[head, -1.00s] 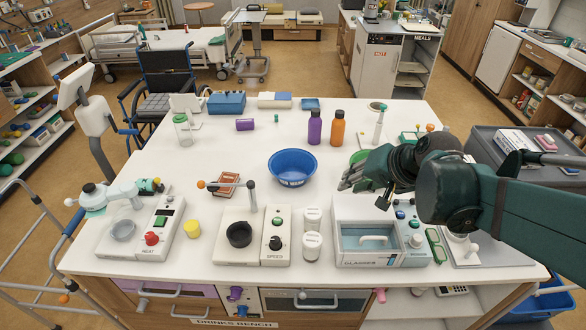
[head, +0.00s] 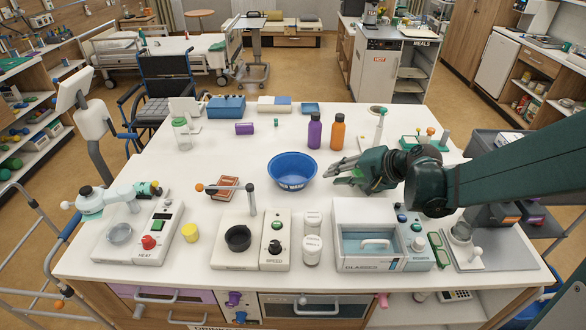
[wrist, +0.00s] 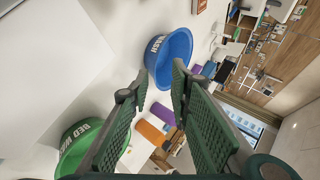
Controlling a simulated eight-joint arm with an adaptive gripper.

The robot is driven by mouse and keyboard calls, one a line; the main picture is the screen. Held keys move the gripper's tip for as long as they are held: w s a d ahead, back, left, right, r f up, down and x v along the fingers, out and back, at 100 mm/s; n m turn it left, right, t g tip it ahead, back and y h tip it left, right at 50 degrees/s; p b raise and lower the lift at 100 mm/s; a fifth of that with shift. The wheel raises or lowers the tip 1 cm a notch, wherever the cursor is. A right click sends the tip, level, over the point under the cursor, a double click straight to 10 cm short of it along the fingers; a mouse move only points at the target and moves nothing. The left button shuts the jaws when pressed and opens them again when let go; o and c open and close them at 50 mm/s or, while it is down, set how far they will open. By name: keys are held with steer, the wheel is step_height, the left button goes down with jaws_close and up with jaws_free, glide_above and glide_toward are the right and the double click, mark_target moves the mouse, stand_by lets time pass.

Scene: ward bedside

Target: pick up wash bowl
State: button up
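The wash bowl (head: 292,172) is a blue round bowl standing upright near the middle of the white bench. In the wrist view the blue bowl (wrist: 172,58) shows beyond the fingertips, with white lettering that reads WASH. My gripper (head: 337,174) is just right of the bowl, its fingers pointing left towards it, with a small gap between them and the rim. In the wrist view my gripper (wrist: 160,84) has its two green padded fingers apart, with nothing between them. A green bowl (wrist: 80,142) with white lettering is at the lower left of the wrist view; my arm largely hides it in the head view.
Purple (head: 314,131) and orange (head: 338,131) bottles stand behind the bowl. In front are a speed unit (head: 275,240), white jars (head: 312,247) and a clear-fronted basin unit (head: 375,240). A brown book-like item (head: 222,188) lies to the left. The bench directly around the blue bowl is clear.

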steer(key=w+f+m+y+b, duration=0.1)
steer(key=w+f+y, duration=0.1)
steer(key=w+f, duration=0.3)
steer(key=shift+w+f, duration=0.3)
steer(key=shift+a, duration=0.15)
steer(key=shift+x, duration=1.25)
steer(key=shift+b+x, duration=0.85)
steer(key=shift+x, duration=1.75)
steer(key=shift+w+r, duration=0.1)
steer(key=shift+c, duration=0.3)
jaws_close()
